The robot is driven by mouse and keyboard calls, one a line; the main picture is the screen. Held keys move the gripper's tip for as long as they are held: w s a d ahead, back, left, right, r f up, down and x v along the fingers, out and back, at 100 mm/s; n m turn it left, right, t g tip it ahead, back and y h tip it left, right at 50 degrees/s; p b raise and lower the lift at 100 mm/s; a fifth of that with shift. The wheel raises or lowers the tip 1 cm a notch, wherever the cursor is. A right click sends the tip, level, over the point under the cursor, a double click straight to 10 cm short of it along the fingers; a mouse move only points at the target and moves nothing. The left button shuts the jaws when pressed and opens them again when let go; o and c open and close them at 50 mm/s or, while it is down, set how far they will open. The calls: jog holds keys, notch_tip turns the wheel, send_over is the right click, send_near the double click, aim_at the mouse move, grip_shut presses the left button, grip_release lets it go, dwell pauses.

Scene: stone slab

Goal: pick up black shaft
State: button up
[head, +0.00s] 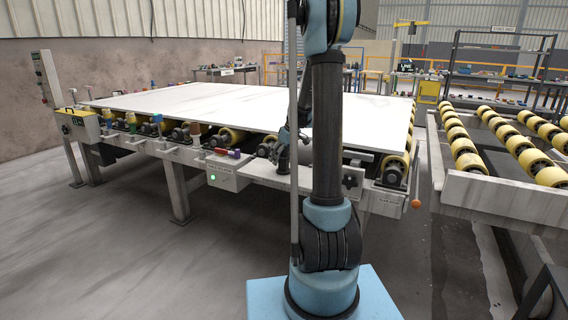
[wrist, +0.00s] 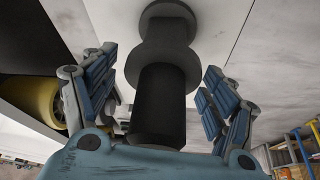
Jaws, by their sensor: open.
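The black shaft (wrist: 162,95) shows in the wrist view as a stepped dark cylinder with wider collars. It runs from the top of the picture down toward my gripper's palm. My gripper (wrist: 160,66) is open, with one blue-grey finger on each side of the shaft. Gaps show between the shaft and both fingers, so they do not grip it. The shaft's near end is close to the palm; I cannot tell whether they touch. In the head view, my gripper (head: 285,142) is small and dark at the slab table's front edge, partly beside my arm. I cannot clearly pick out the shaft there.
A large white stone slab (head: 230,102) lies on a roller table with several tools and small items along its front ledge. A yellow roller (wrist: 38,98) is near my gripper's left finger. Another roller conveyor (head: 490,184) stands at right. Open floor lies in front.

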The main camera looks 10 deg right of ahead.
jog(key=shift+w+a+f, duration=0.15)
jog(key=shift+f, duration=0.45)
jog(key=c, duration=1.5)
